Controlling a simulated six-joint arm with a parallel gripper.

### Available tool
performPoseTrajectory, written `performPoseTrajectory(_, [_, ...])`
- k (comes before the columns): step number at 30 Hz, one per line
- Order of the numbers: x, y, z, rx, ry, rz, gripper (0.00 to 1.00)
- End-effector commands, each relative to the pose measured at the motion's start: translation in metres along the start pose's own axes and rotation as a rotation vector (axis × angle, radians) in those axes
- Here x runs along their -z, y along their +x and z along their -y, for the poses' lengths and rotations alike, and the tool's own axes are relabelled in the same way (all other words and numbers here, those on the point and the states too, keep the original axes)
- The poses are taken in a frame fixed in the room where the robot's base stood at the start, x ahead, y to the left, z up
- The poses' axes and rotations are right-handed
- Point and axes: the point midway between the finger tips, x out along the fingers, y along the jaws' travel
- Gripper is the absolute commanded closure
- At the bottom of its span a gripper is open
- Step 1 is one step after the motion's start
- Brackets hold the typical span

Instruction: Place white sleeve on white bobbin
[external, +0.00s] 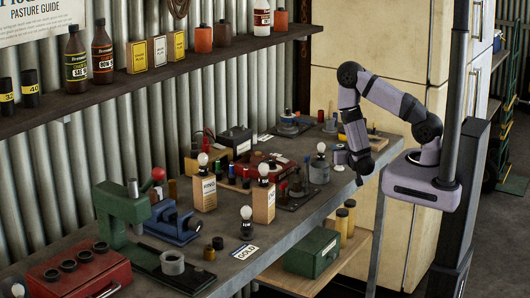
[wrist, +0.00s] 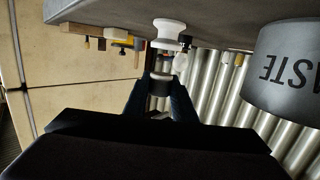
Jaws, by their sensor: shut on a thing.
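In the wrist view, the picture is turned so the bench is at the top. A white bobbin (wrist: 168,30), spool-shaped with wide flanges, stands on the bench there. My gripper (wrist: 160,88) is shut on the white sleeve (wrist: 161,76), a short pale ring with a darker band, held between the fingertips. The sleeve is apart from the bobbin in the picture, roughly in line with it. In the external view my gripper (external: 362,168) points down near the bench's right edge.
A light bulb (wrist: 180,62) is near the sleeve in the picture. Bulb holders, a green press (external: 120,215) and a red box (external: 80,275) crowd the bench (external: 300,228) farther left.

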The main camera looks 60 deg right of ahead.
Motion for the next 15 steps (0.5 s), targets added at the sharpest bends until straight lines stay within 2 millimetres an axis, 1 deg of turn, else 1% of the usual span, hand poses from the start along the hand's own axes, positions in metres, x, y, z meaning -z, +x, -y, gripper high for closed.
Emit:
performPoseTrajectory(3, [-0.012, 0.002, 0.000, -0.001, -0.004, 0.003, 0.97])
performPoseTrajectory(7, [-0.023, 0.003, 0.000, 0.000, -0.003, 0.001, 0.97])
performPoseTrajectory(10, [-0.028, 0.004, 0.000, 0.000, -0.002, 0.000, 0.97])
performPoseTrajectory(15, [-0.030, 0.004, 0.000, 0.000, 0.000, 0.000, 0.97])
